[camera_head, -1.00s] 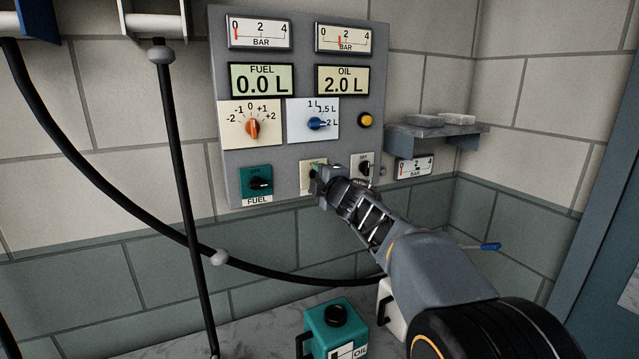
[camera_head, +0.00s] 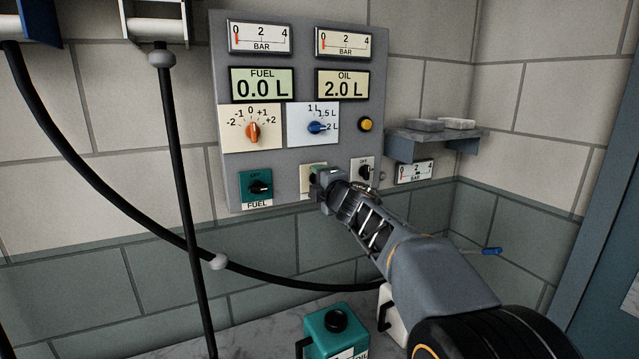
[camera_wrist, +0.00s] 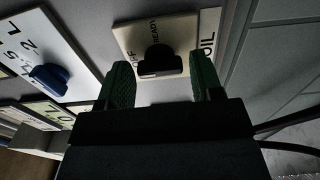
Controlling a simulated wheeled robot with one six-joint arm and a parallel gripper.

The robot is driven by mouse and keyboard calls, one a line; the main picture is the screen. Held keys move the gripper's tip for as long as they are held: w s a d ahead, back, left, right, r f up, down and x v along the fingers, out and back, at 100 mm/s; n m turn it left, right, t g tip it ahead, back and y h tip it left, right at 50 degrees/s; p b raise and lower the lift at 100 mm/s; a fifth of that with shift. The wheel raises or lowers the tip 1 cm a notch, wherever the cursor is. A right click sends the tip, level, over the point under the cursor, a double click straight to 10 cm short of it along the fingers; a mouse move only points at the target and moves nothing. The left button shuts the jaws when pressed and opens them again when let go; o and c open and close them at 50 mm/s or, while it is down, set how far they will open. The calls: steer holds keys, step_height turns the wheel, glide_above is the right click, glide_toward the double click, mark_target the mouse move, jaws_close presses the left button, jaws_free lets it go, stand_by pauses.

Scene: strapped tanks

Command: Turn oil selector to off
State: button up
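The oil selector is a black knob (camera_wrist: 160,62) on a cream plate marked OFF, READY and OIL, seen in the wrist view. Which mark the knob points to is hard to tell. In the head view the plate (camera_head: 306,180) is mostly hidden behind my gripper (camera_head: 320,182). In the wrist view my gripper (camera_wrist: 162,84) is open, with its green-padded fingers on either side of the knob and gaps to it. The oil display (camera_head: 343,84) reads 2.0 L. The right BAR gauge (camera_head: 344,42) has its red needle at 0.
The fuel selector (camera_head: 258,187) is to the left, and another small black knob (camera_head: 365,170) is close to the right. A blue volume knob (camera_head: 317,127) is above. A teal oil can (camera_head: 330,325) stands below. A black hose (camera_head: 110,190) hangs at left.

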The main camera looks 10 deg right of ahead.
steer(key=shift+o, duration=1)
steer(key=s+d, duration=0.2)
steer(key=s, duration=1.1)
steer(key=shift+s+d, duration=0.25)
steer(key=shift+d, duration=0.1)
steer(key=s+d+f+m+g+h+p, duration=0.1)
steer(key=s+d+f+m+g+h, duration=0.25)
steer(key=f+m, duration=0.4)
steer(key=s+d+f+m+g+h, duration=0.35)
steer(key=f+m+h, duration=0.2)
steer(key=m, duration=0.25)
steer(key=s+a+f+m+g+y+p, duration=0.2)
steer(key=s+a+f+m+g+y, duration=0.2)
steer(key=s+a+f+g, duration=0.3)
steer(key=s+a+f+y, duration=0.1)
steer(key=s+a+f, duration=0.2)
steer(key=s, duration=0.2)
steer(key=shift+m+y, duration=0.35)
steer(key=shift+y, duration=0.05)
